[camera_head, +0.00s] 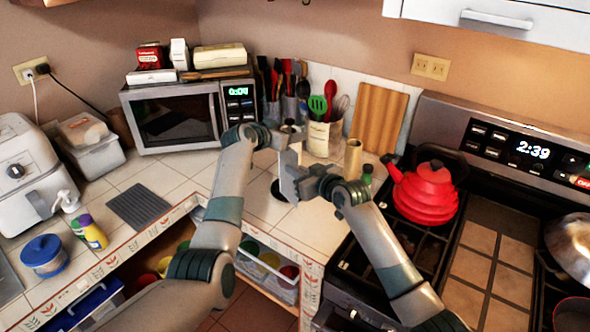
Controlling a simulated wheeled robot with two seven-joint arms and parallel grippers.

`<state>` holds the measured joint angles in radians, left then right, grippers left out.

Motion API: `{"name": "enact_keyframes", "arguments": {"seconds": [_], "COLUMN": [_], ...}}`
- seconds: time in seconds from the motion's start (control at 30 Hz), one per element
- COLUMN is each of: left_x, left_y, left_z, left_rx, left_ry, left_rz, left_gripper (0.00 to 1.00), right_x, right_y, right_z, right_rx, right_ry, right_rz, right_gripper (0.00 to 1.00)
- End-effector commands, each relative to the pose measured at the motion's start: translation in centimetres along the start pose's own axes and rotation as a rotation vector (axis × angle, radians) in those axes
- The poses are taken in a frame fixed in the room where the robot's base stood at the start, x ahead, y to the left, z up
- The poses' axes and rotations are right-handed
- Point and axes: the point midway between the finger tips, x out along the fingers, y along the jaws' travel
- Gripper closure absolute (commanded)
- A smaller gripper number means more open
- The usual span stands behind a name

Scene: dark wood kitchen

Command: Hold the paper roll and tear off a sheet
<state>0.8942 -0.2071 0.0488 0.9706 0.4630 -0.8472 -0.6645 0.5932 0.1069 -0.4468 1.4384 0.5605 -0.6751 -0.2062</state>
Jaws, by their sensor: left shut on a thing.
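My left gripper (290,135) is at the top of a slim upright holder in the middle of the counter, shut on its upper part. Little of the paper roll can be told; a narrow pale strip (297,149) shows just below the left gripper, between the two grippers. A dark round base (277,190) shows on the counter beneath. My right gripper (284,178) is lower, close beside the strip, pointing left. Its fingers are partly hidden by its own body, so its opening and any contact with paper cannot be made out.
A tan upright cylinder (353,158) and a green bottle (367,175) stand right of the grippers. A utensil crock (319,138) and the microwave (186,117) are behind. A red kettle (425,192) sits on the stove. Free tiles lie left of the grippers.

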Motion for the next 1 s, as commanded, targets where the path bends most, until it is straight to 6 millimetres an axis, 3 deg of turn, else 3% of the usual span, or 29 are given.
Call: {"name": "enact_keyframes", "arguments": {"seconds": [0.43,0.8,0.83,0.9,1.0], "left_x": [0.0,0.0,0.0,0.0,0.0], "left_y": [0.0,0.0,0.0,0.0,0.0], "left_z": [0.0,0.0,0.0,0.0,0.1], "left_rx": [0.0,0.0,0.0,0.0,0.0], "left_ry": [0.0,-0.001,-0.001,-0.001,-0.001], "left_rz": [0.0,0.0,0.0,0.0,0.0], "left_gripper": [0.68,0.68,0.4,0.23,0.23], "right_x": [-1.6,-1.8,-1.8,-1.8,-1.8], "right_y": [-1.4,-1.6,-1.6,-1.6,-1.6], "right_z": [-0.4,-0.6,-0.6,-0.6,-0.6], "right_rx": [0.0,0.0,0.0,0.0,0.0], "right_ry": [0.0,0.001,0.001,0.001,0.001], "right_rz": [-0.001,0.0,0.0,0.0,0.0], "right_gripper": [1.0,1.0,1.0,1.0,1.0]}}
